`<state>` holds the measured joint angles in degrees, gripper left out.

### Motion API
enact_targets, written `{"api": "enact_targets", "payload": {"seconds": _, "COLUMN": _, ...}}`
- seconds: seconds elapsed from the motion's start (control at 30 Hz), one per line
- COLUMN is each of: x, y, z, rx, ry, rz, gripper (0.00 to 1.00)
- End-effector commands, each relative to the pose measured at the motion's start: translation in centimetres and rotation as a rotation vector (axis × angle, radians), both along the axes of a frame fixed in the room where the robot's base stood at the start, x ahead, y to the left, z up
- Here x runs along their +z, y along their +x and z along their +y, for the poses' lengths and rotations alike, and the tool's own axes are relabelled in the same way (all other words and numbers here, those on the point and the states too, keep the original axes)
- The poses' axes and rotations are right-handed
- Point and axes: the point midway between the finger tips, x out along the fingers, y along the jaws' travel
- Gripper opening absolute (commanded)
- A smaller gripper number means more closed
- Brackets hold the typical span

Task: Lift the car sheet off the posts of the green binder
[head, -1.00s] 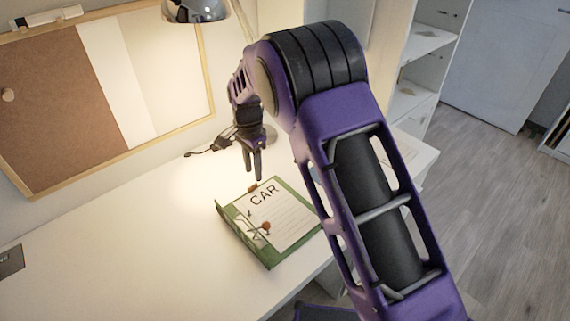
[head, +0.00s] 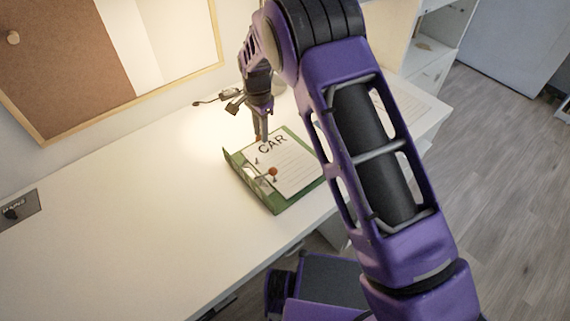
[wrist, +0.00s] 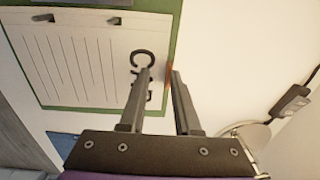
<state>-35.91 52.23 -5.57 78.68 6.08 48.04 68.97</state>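The white car sheet (head: 292,169), lined and headed "CAR", lies on the open green binder (head: 282,207) on the desk. In the wrist view the sheet (wrist: 70,65) shows two dark posts or slots near its top edge; the binder's green edge (wrist: 155,112) frames it. An orange tab (wrist: 168,77) sticks out at the sheet's heading edge. My gripper (wrist: 159,70) is open, one finger over the sheet covering part of the heading, the other beyond the binder edge. The tab shows between the fingertips; I cannot tell whether they touch it. In the head view my gripper (head: 262,138) is at the binder's far edge.
A lever with an orange knob (head: 272,172) stands at the binder's left side. A lamp base (wrist: 252,134) and a dark cable piece (wrist: 290,104) lie beyond the binder. A pinboard (head: 75,60) hangs behind.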

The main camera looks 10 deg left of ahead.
Motion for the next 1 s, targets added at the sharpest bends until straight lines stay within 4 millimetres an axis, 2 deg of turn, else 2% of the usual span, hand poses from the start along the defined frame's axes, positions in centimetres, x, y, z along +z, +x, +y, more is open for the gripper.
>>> {"api": "enact_targets", "payload": {"seconds": 0.03, "x": -1.9, "y": -0.8, "z": -0.8, "rx": -0.002, "ry": -0.021, "rz": 0.027, "gripper": 0.21}}
{"api": "enact_targets", "payload": {"seconds": 0.17, "x": -1.9, "y": -0.8, "z": -0.8, "rx": -0.002, "ry": -0.023, "rz": 0.029, "gripper": 0.0}}
{"api": "enact_targets", "payload": {"seconds": 0.7, "x": -1.8, "y": -0.8, "z": -1.1, "rx": -0.003, "ry": -0.029, "rz": 0.031, "gripper": 0.0}}
{"api": "enact_targets", "payload": {"seconds": 0.87, "x": -0.2, "y": -0.7, "z": -1.1, "rx": -0.003, "ry": -0.028, "rz": 0.029, "gripper": 0.0}}
{"api": "enact_targets", "payload": {"seconds": 1.0, "x": 2.9, "y": -0.6, "z": -0.9, "rx": -0.002, "ry": -0.022, "rz": 0.024, "gripper": 0.0}}
